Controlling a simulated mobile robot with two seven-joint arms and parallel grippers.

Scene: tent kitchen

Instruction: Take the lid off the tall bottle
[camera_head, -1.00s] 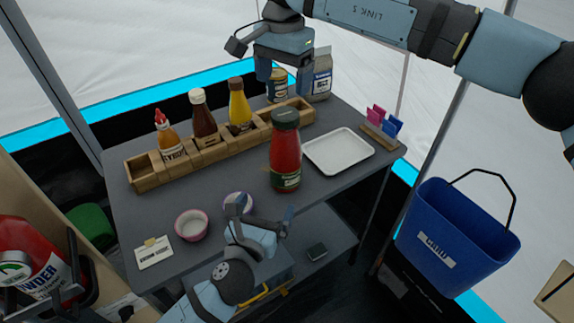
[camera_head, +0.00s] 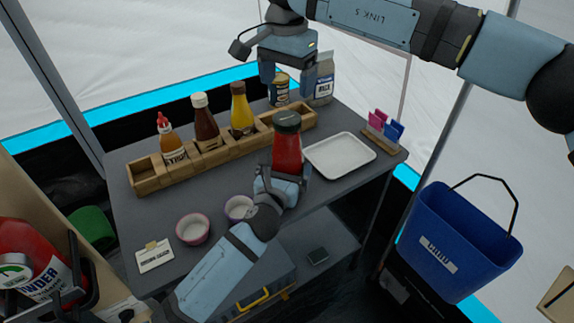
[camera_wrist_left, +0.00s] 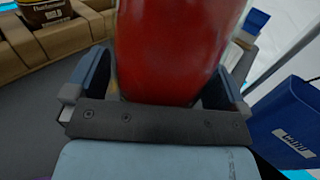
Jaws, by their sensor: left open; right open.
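The tall bottle (camera_head: 287,150) is red with a dark green lid (camera_head: 287,121) and stands upright on the grey table. The lid sits on top of it. My left gripper (camera_head: 283,172) is low at the bottle, with its open fingers on either side of the body. In the left wrist view the red body (camera_wrist_left: 178,45) fills the space between the two fingers; I cannot tell whether they touch it. The bottle's lower part and label are hidden behind the gripper. My right gripper (camera_head: 287,74) is open and empty, above the far side of the table.
A wooden rack (camera_head: 200,155) holding several sauce bottles runs behind the tall bottle. A white tray (camera_head: 340,155) lies right of it. Two small bowls, a pink one (camera_head: 192,229) and a purple one (camera_head: 238,208), stand at the front. A blue bin (camera_head: 455,240) is at the right.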

